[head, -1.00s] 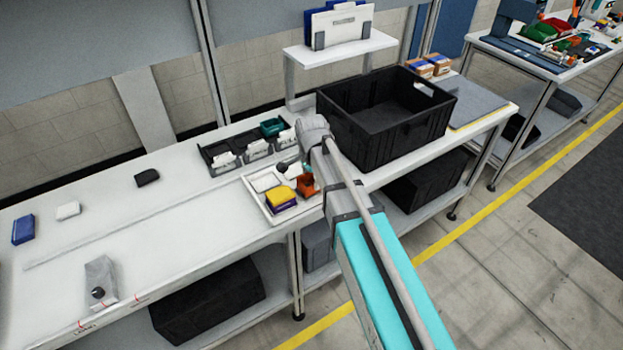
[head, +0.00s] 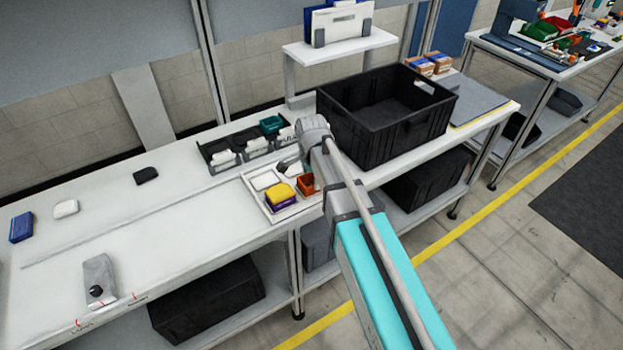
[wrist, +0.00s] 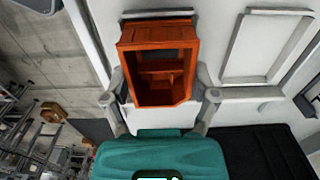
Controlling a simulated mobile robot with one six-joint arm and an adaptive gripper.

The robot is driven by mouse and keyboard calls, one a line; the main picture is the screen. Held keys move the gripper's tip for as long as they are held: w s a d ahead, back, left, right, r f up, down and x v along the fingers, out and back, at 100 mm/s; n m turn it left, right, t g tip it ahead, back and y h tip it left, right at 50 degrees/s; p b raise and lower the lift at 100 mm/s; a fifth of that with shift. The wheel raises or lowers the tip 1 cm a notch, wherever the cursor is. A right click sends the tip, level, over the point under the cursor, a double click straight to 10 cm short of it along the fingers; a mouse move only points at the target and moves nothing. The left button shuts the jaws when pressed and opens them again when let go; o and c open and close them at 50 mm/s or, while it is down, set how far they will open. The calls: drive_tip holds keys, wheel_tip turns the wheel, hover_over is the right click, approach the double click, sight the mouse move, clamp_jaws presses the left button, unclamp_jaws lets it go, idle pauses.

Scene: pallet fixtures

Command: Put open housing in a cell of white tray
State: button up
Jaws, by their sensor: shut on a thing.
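The open housing is an orange open-topped box (wrist: 160,65) with inner walls, large in the wrist view. My gripper (wrist: 162,98) has one finger on each side of it and is shut on it. In the head view the housing (head: 307,184) shows at the right part of the white tray (head: 257,200), partly behind my arm. The tray's grey-rimmed cells show in the wrist view, and one beside the housing (wrist: 265,48) looks empty. The housing looks in or just over a cell; whether it touches the floor I cannot tell.
A yellow and purple stack (head: 281,196) fills the tray's front cell. Small dark bins (head: 222,155) stand behind the tray. A big black crate (head: 390,115) stands close on the right. The bench on the left is mostly clear, with several small parts.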

drive_tip(key=shift+f, duration=0.25)
idle(0.5)
drive_tip(key=o, duration=1)
drive_tip(key=shift+o, duration=0.2)
drive_tip(key=shift+r, duration=0.1)
